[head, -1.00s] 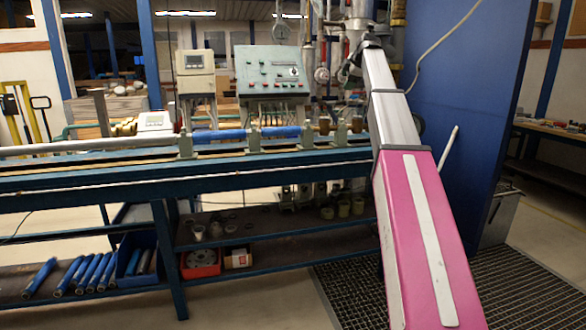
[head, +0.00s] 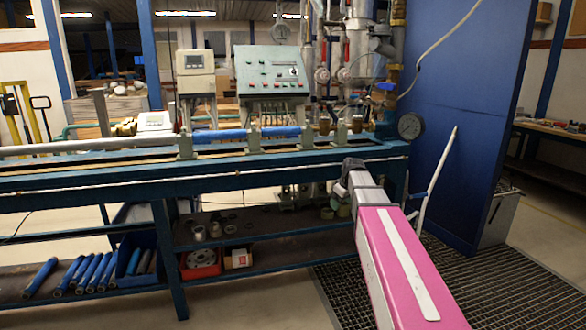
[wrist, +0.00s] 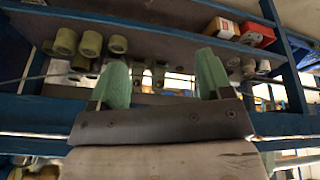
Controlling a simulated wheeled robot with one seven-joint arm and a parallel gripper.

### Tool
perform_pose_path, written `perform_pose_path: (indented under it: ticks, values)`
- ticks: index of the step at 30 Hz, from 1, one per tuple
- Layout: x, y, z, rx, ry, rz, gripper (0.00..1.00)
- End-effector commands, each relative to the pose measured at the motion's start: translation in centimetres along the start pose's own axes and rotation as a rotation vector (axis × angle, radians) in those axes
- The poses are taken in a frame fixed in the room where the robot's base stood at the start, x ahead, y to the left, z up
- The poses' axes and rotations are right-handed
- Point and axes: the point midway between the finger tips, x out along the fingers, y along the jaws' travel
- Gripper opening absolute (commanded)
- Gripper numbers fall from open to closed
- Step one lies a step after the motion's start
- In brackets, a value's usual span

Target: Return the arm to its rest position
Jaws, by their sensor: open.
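My gripper (wrist: 164,75) shows in the wrist view with its two green fingers wide apart and nothing between them. In the head view my pink and grey arm reaches forward from the bottom right. Its far end is low, at the front edge of the blue test bench (head: 105,184), near the bench's right end. The fingers cannot be made out in the head view. Whether the arm touches the bench cannot be told.
Several cup-like parts (wrist: 90,43) and a red bin (wrist: 257,34) sit on the bench's lower shelf. A blue panel (head: 460,120) stands to the right. The floor grating (head: 500,275) has bare room.

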Motion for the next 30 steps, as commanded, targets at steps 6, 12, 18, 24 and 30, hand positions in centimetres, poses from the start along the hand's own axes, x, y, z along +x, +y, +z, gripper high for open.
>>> perform_pose_path:
  ticks: [6, 12, 18, 24, 30]
  values:
    - [5.4, -6.2, 8.2, 0.215, -0.104, -0.021, 0.72]
    - [8.9, -11.5, 15.1, 0.407, -0.2, -0.016, 0.72]
    - [11.0, -16.1, 21.3, 0.576, -0.286, 0.004, 0.72]
    - [11.8, -18.4, 24.4, 0.669, -0.331, 0.024, 0.72]
    - [12.0, -18.7, 24.9, 0.688, -0.338, 0.029, 0.72]
